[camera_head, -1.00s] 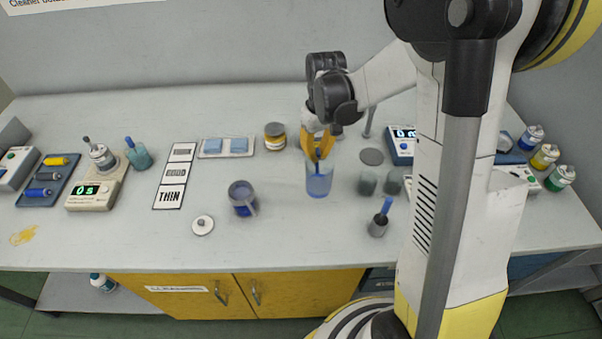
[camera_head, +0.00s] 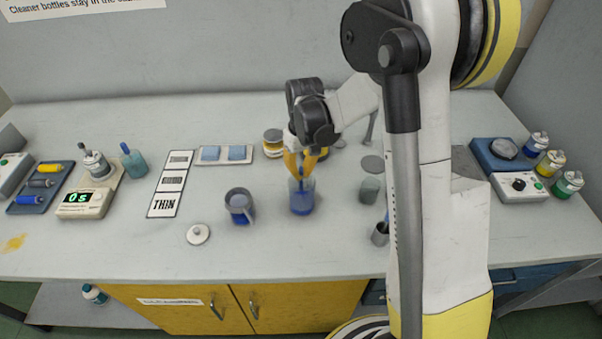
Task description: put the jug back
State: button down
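A dark grey-blue jug (camera_head: 240,206) with a side handle and blue content stands on the bench, left of my gripper. My gripper (camera_head: 304,172) has yellow fingers pointing down at the top of a clear vessel (camera_head: 302,197) holding blue liquid. Something thin and blue shows between the fingers and down into the vessel. I cannot tell whether the fingers close on it or on the vessel's rim. The gripper is apart from the jug.
A round white lid (camera_head: 198,234) lies in front of the jug. Thickness cards (camera_head: 169,183) lie to the left. A small greenish glass (camera_head: 369,189) and a dark pot (camera_head: 380,234) stand to the right, near my arm. A lit display unit (camera_head: 84,203) stands far left.

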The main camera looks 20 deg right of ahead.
jog(key=c, duration=1.6)
grip_release()
jog(key=shift+f, duration=0.1)
jog(key=r+p, duration=0.2)
jog(key=r, duration=0.4)
jog(key=r+p, duration=0.2)
jog(key=r, duration=0.4)
jog(key=shift+w+d+p, duration=0.1)
jog(key=shift+d+p, duration=0.1)
jog(key=shift+p, duration=0.1)
jog(key=shift+s+a+r+m+t, duration=0.4)
jog(key=shift+s+r+t, duration=1.15)
jog(key=shift+s, duration=1.65)
jog(key=shift+s+a+r+m+t, duration=0.4)
jog(key=shift+s+r+t, duration=0.5)
jog(key=shift+s+r, duration=1.8)
jog(key=shift+s+a+r+m+t, duration=0.4)
jog(key=shift+s+r+t, duration=0.85)
jog(key=shift+s, duration=2.5)
